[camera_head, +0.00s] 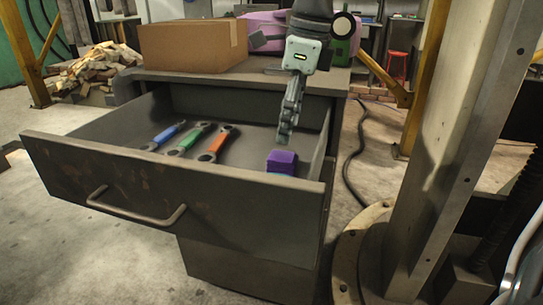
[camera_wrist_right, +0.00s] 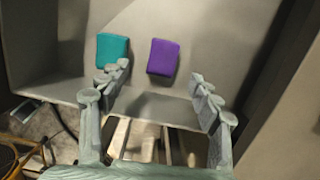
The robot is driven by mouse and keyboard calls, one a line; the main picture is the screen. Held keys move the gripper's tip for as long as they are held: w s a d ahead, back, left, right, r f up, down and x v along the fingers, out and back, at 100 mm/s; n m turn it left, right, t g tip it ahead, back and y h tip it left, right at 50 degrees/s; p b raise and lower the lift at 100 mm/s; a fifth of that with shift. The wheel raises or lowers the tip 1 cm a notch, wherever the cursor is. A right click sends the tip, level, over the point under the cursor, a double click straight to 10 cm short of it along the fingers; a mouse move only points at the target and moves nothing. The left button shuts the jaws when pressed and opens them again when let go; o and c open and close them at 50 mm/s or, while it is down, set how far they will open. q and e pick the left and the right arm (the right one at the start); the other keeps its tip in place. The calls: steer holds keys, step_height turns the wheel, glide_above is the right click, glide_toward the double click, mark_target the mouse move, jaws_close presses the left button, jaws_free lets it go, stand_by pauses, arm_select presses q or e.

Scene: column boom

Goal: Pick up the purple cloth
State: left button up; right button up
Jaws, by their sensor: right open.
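The purple cloth (camera_head: 282,160) is a small folded block in the right part of the open drawer (camera_head: 190,196). In the right wrist view the purple cloth (camera_wrist_right: 163,57) shows between and beyond the fingertips, beside a teal cloth (camera_wrist_right: 113,48). The teal cloth is mostly hidden in the head view. My right gripper (camera_head: 284,138) points down over the drawer, just above and behind the purple cloth. Its fingers (camera_wrist_right: 158,74) are spread wide with nothing between them. My left gripper is not in view.
The drawer walls stand around the cloths. A cardboard box (camera_head: 190,46) sits on the cabinet top. A column (camera_head: 450,130) stands to the right.

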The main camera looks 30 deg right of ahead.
mark_target(283, 156)
steer(key=shift+f, duration=0.5)
steer(key=f, duration=0.4)
steer(key=w+f, duration=0.1)
steer(key=f, duration=0.1)
steer(key=shift+a+f, duration=0.2)
steer(key=shift+f, duration=0.15)
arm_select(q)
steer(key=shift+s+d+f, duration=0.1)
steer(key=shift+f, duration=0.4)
arm_select(e)
steer(key=shift+c, duration=0.4)
steer(key=c, duration=1.1)
steer(key=shift+c, duration=0.3)
steer(key=shift+r, duration=0.1)
